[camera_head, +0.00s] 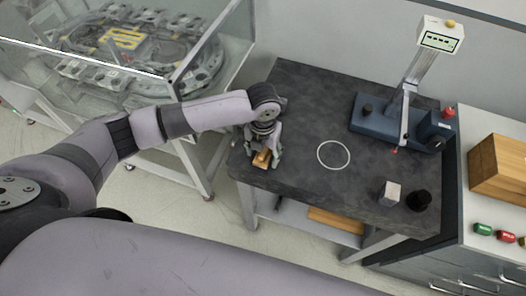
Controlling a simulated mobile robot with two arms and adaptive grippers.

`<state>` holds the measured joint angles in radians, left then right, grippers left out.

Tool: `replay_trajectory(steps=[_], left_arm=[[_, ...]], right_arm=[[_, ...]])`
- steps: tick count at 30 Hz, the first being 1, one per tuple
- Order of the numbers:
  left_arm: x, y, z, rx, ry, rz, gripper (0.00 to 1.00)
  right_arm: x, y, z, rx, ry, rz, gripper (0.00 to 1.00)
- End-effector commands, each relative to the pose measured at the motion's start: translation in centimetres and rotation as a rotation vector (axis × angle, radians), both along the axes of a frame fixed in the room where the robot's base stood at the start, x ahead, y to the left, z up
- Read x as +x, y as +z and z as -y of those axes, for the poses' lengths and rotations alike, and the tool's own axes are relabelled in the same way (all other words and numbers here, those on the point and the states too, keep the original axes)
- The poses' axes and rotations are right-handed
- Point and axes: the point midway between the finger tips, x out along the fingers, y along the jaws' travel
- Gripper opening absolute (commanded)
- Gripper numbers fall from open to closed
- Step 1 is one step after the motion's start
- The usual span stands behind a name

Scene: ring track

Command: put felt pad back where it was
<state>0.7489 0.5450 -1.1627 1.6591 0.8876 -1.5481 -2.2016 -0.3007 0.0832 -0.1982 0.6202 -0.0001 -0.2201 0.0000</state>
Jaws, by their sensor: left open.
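My left gripper (262,150) reaches down over the left front corner of the dark table (310,100), with its fingers apart. A small tan-brown block-like piece (262,158) shows between and below the fingers, at the table's front edge. I cannot tell whether it is the felt pad, or whether the fingers touch it. A thin white circle (333,154) is on the tabletop to the right of the gripper, and the area inside it is bare. My right gripper is not in view.
A blue-based instrument with a display (440,40) stands at the back right. A pale cube (390,193) and a black round object (418,200) sit at the front right. A glass-walled ring track (125,40) is at left. The table's middle is clear.

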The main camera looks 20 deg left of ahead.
Motion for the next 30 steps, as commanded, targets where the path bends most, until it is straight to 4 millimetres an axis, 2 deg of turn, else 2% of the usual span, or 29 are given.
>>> replay_trajectory(steps=[5,18,24,30], left_arm=[[0.2,1.6,0.0,-0.002,0.0,0.005,0.56],[0.1,10.4,0.0,-0.001,0.001,0.004,0.56],[0.0,12.1,0.0,-0.001,0.0,0.001,0.56],[0.0,12.3,0.0,-0.001,0.001,0.0,0.56]], right_arm=[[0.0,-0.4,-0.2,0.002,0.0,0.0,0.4],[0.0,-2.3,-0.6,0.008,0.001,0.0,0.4],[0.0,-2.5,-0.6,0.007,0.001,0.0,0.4],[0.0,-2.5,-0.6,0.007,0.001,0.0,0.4]])
